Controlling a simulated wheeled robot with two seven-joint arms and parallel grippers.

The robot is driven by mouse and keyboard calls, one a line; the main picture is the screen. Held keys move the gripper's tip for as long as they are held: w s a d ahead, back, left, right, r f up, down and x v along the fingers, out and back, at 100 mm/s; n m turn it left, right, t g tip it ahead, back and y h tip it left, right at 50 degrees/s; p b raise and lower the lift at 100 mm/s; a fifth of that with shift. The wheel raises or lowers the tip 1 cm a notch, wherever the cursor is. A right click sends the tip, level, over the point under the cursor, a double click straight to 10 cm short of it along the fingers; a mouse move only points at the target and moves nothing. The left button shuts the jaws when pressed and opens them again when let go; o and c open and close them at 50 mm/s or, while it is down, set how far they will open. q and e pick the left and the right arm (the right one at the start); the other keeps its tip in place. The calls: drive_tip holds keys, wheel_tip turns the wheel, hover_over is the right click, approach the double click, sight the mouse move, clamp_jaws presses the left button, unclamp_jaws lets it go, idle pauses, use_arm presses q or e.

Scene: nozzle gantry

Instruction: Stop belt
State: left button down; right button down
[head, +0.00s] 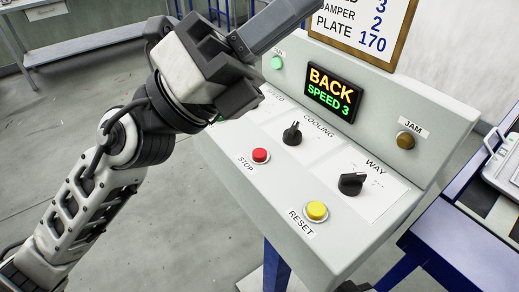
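The red STOP button (260,155) sits on the sloped face of the grey control panel (215,160), above its STOP label, and is uncovered. The panel's display (334,93) reads BACK, SPEED 3. A green lamp (277,63) at the panel's upper left looks lit; its label is partly hidden. My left gripper (275,24) is in front of the panel's upper left, up and left of the STOP button and apart from it in the picture. Its fingers point to the upper right and run out at the top edge, so their opening is unclear. My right gripper is not in view.
The COOLING knob (292,133), WAY knob (352,184), yellow RESET button (316,211) and amber JAM lamp (406,140) are close by on the panel. My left arm hides the speed control. A framed board (365,25) stands behind. A blue-framed table (465,240) is at right.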

use_arm(q)
drive_tip(key=s+d+f+m+g+y, duration=0.2)
drive_tip(key=d+f+m+g+y, duration=0.3)
drive_tip(key=f+m+y, duration=0.45)
drive_tip(key=w+a+f+m+t+y, duration=0.2)
drive_tip(key=w+a+t+y, duration=0.4)
drive_tip(key=w, duration=0.5)
drive_tip(key=a+f+y, duration=0.1)
drive_tip(key=a+y, duration=0.1)
drive_tip(key=shift+a+f, duration=0.15)
drive_tip(key=shift+a, duration=0.15)
drive_tip(key=shift+s, duration=0.1)
